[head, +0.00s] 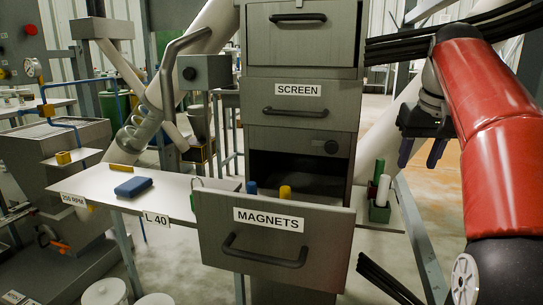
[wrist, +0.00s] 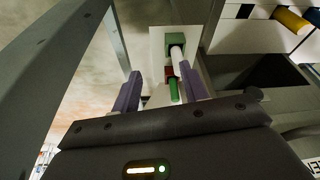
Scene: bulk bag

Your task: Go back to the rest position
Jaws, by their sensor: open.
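My gripper (head: 421,152) hangs at the right in the head view, below the dark wrist, with its two purple fingers apart. In the wrist view the spread fingers (wrist: 161,92) have nothing visibly held between them. Beyond them is a green holder (wrist: 175,40) with a white cylinder (wrist: 180,58) and a green cylinder (wrist: 174,90). In the head view this holder (head: 380,213) stands on the right side shelf, lower left of my gripper and apart from it. My red forearm (head: 492,110) fills the right edge.
The MAGNETS drawer (head: 325,257) is pulled out, with a blue piece (head: 252,187) and a yellow piece (head: 285,192) inside. The SCREEN drawer (head: 298,112) above is shut. A blue block (head: 133,187) lies on the left shelf. A grey rail (head: 420,240) stands below my gripper.

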